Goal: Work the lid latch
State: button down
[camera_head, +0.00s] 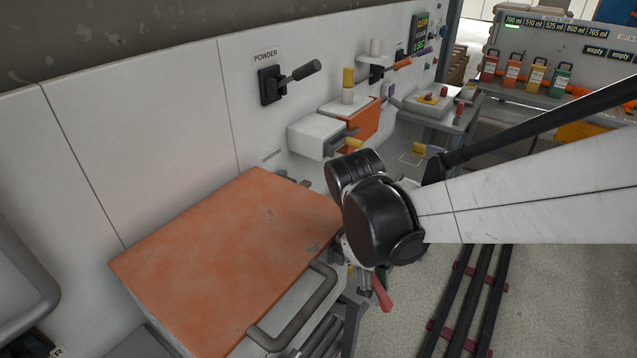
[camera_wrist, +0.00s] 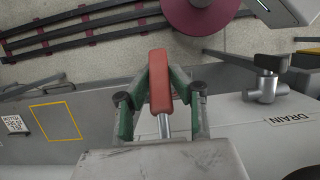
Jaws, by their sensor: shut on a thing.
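A red lever handle (camera_wrist: 160,82) on a metal shaft, which I take to be the lid latch, shows in the wrist view. My gripper (camera_wrist: 163,92) has its green fingers on both sides of this handle and is shut on it. In the head view the handle (camera_head: 381,293) sticks out below my black wrist, past the right end of the box with the rust-orange lid (camera_head: 225,245). The lid lies flat and looks down. My wrist hides most of the fingers and the latch's base there.
A grey bar handle (camera_head: 300,312) runs along the box's front. A black powder lever (camera_head: 292,84) is on the white wall panel. The wrist view shows a drain valve (camera_wrist: 267,82) at the right and a dark red disc (camera_wrist: 200,14) at the top. Dark floor rails (camera_head: 465,295) run at the right.

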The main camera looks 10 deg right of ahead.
jog(key=shift+r, duration=0.1)
dwell(0.4)
jog(key=c, duration=1.6)
grip_release()
jog(key=shift+o, duration=0.2)
jog(key=shift+r, duration=0.1)
jog(key=v, duration=1.1)
jog(key=shift+w+a+r, duration=0.1)
jog(key=shift+a+r, duration=0.05)
jog(key=shift+r, duration=0.2)
